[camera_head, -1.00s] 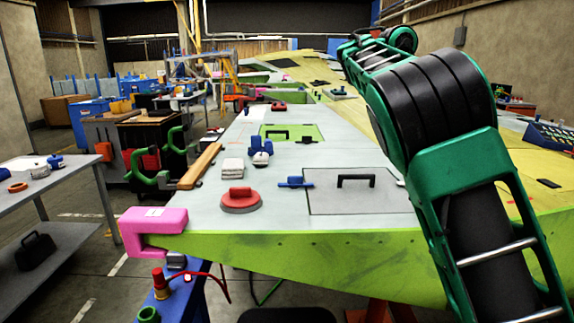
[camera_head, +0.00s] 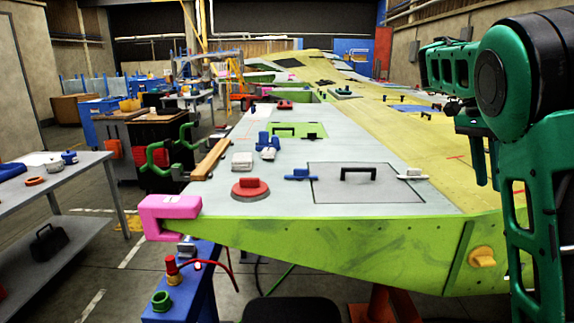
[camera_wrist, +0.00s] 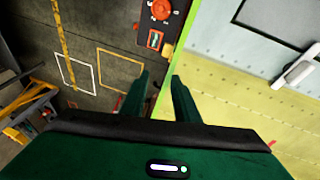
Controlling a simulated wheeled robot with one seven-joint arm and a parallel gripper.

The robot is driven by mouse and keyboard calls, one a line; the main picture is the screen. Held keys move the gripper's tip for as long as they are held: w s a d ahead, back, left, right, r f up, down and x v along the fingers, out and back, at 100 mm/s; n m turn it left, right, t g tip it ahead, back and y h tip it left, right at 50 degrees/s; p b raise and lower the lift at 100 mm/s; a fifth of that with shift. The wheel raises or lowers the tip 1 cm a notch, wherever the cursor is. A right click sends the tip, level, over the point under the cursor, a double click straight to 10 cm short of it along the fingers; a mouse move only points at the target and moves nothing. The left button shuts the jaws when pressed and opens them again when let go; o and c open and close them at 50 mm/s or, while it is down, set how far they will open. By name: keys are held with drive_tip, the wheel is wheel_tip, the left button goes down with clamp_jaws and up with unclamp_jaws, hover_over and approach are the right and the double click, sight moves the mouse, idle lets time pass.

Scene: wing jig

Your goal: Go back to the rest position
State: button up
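My gripper (camera_wrist: 160,77) shows in the wrist view with its two green fingers apart and nothing between them. It hangs over the edge of the wing, with the floor showing past that edge. In the head view my green and black arm is folded at the right side, and my gripper (camera_head: 486,165) points down over the right part of the wing panel (camera_head: 455,160). It looks clear of the surface, though the exact height is hard to tell.
On the wing are a red round handle (camera_head: 250,187), a black-handled hatch (camera_head: 340,190), a white latch (camera_head: 411,174), a blue latch (camera_head: 300,174) and a wooden strip (camera_head: 210,160). A pink clamp (camera_head: 168,210) grips the near left corner. A grey table (camera_head: 75,175) stands left.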

drive_tip(key=s+d+f+n+y, duration=0.1)
drive_tip(key=s+d+f, duration=0.15)
drive_tip(key=s, duration=0.25)
drive_tip(key=s+d+f+n, duration=0.1)
drive_tip(key=s+d+f, duration=0.1)
drive_tip(key=s+d, duration=0.15)
drive_tip(key=s+a+f+n+t+y, duration=0.1)
drive_tip(key=s+a+f+n, duration=0.3)
drive_tip(key=s+f, duration=0.3)
drive_tip(key=s+a+f+n+y, duration=0.1)
drive_tip(key=s+a+f+n, duration=0.3)
drive_tip(key=s, duration=1)
wheel_tip(320, 180, down, 3)
drive_tip(key=a, duration=0.2)
drive_tip(key=shift+a+f+t, duration=0.2)
drive_tip(key=shift+a+t, duration=0.2)
